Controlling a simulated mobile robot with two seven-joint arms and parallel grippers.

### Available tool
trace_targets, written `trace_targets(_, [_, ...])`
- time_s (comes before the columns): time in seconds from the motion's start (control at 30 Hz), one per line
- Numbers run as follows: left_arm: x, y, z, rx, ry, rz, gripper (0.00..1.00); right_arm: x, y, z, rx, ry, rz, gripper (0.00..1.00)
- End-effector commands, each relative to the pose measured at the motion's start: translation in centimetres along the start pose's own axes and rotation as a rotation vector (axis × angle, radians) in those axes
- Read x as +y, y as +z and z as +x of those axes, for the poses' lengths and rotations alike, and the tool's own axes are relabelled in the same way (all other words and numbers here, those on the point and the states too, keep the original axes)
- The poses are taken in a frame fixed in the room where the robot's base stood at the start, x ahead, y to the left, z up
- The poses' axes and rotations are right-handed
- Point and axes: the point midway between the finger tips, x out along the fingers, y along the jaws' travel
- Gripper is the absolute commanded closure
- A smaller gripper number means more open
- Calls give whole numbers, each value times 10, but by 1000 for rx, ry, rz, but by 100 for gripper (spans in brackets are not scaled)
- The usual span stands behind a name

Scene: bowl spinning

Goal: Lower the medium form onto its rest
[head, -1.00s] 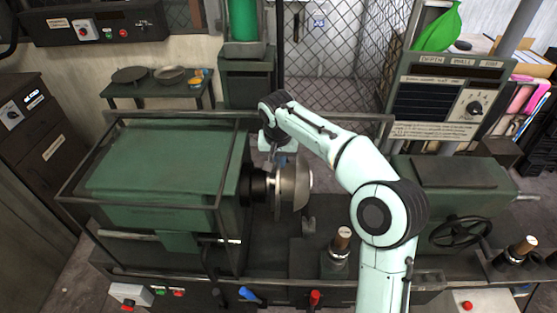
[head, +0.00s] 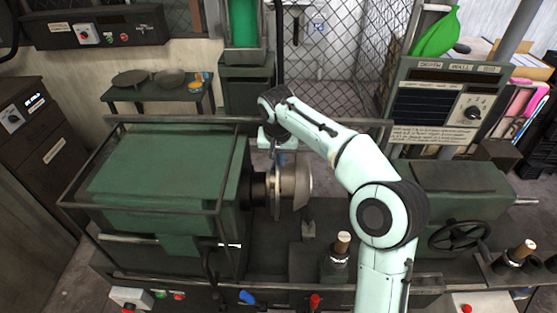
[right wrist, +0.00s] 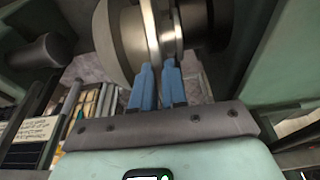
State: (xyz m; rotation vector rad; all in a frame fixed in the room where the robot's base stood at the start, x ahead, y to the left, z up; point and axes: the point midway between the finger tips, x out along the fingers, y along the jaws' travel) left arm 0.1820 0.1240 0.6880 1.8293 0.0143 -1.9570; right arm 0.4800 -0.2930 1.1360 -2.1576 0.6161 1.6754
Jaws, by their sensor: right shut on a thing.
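A rounded metal form (head: 299,182) sits at the dark spindle nose (head: 259,187) of the green lathe, its axis lying level. I cannot tell whether it still touches the spindle. My right gripper (head: 279,163) reaches down to it from above and behind. Two dark round pieces, one flat (head: 132,77) and one bowl-like (head: 170,76), lie on a small side table (head: 150,94). I cannot tell which place is the rest. My left gripper is out of view.
The green headstock housing (head: 165,170) with its bar frame stands left of the form. The tailstock (head: 460,190) with a handwheel (head: 460,235) is at the right. A wood-topped tool post (head: 341,245) stands in front. Small orange items (head: 197,79) share the side table.

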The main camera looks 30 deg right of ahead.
Motion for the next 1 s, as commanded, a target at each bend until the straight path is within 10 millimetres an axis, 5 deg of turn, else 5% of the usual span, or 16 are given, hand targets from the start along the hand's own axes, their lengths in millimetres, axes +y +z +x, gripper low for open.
trace_targets(1.0, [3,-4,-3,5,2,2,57,-1,-15,-55,6,-3,1,100])
